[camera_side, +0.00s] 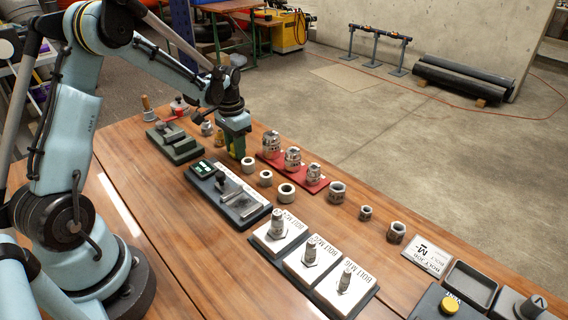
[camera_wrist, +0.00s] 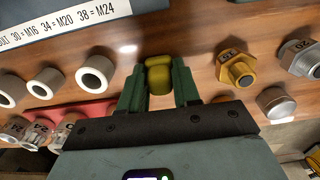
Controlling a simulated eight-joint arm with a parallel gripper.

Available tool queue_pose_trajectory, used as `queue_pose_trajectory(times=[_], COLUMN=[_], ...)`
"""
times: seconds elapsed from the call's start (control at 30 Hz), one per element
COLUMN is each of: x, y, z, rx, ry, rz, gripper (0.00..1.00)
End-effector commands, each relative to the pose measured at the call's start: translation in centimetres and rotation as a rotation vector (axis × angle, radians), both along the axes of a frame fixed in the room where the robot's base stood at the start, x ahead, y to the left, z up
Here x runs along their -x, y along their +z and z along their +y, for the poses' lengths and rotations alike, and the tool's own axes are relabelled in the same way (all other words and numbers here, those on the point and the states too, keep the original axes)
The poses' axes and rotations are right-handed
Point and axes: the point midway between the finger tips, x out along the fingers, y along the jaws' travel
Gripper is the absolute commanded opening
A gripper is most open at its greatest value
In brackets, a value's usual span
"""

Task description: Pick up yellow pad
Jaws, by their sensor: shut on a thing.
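The yellow pad (camera_wrist: 159,78) is a small, rounded, olive-yellow block in the wrist view. It sits between the two green fingers of my gripper (camera_wrist: 159,84), which is shut on it. In the side view my gripper (camera_side: 237,148) points down low over the wooden bench, behind the dark board with a small green display. Only a little yellow shows among the fingers there, and I cannot tell whether the pad touches the bench.
White rings (camera_side: 265,178) stand to the right of my gripper. A red tray (camera_side: 318,186) with metal fittings lies behind them. A brass nut (camera_wrist: 238,69) is close by in the wrist view.

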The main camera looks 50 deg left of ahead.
Motion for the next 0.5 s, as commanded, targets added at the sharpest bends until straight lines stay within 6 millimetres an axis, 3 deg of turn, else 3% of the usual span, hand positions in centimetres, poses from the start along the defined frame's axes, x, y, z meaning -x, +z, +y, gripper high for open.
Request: queue_pose_trajectory(times=[0.27,0.5], x=[0.0,0.1], y=[0.9,4.6], z=[0.0,-0.6], rx=[0.0,0.001], ry=[0.0,-0.004], rz=[0.0,0.0], gripper=[0.0,0.0])
